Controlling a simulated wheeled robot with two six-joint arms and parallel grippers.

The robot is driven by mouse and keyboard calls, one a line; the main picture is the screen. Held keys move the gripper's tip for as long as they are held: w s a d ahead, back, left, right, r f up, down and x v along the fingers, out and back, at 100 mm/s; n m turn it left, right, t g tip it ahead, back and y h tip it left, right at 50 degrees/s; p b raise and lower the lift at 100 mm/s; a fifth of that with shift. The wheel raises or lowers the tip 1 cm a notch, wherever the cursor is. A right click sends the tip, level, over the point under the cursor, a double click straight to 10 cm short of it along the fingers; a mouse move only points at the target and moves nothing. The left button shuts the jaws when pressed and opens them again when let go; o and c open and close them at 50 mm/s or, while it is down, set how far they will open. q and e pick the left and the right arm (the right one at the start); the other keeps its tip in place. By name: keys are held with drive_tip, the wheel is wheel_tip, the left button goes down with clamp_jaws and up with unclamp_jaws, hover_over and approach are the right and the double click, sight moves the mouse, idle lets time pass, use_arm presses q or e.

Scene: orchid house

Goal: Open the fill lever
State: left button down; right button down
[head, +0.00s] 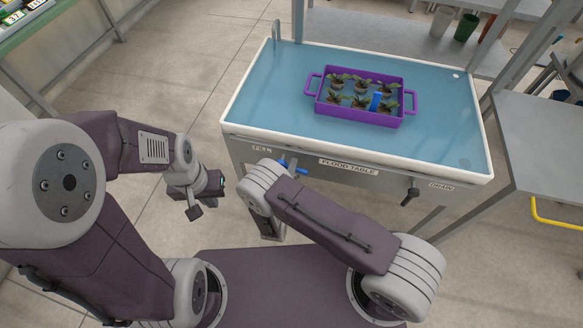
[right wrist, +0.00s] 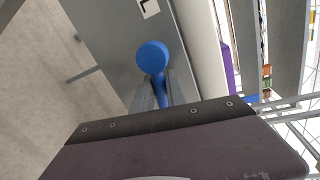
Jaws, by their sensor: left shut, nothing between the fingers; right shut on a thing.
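The fill lever, a blue handle with a round knob, shows in the right wrist view (right wrist: 153,57) between my right gripper's fingers. In the head view the blue lever (head: 298,170) is partly hidden by my right wrist, below the table's front rim near the FILL label (head: 262,149). My right gripper (right wrist: 160,90) is shut on the lever, with the knob sticking out past the fingers. My left gripper (head: 221,184) is shut and empty, left of the flood table, apart from the lever.
The flood table (head: 228,112) holds shallow blue water and a purple tray (head: 360,115) with several potted plants and a blue item. A dark drain lever (head: 410,194) is at the front right beside the DRAIN label. A grey bench (head: 540,140) stands right. The floor at left is clear.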

drive_tip(key=shift+r, duration=0.1)
idle(0.4)
drive_tip(key=c, duration=1.4)
unclamp_jaws()
drive_tip(key=shift+o, duration=0.2)
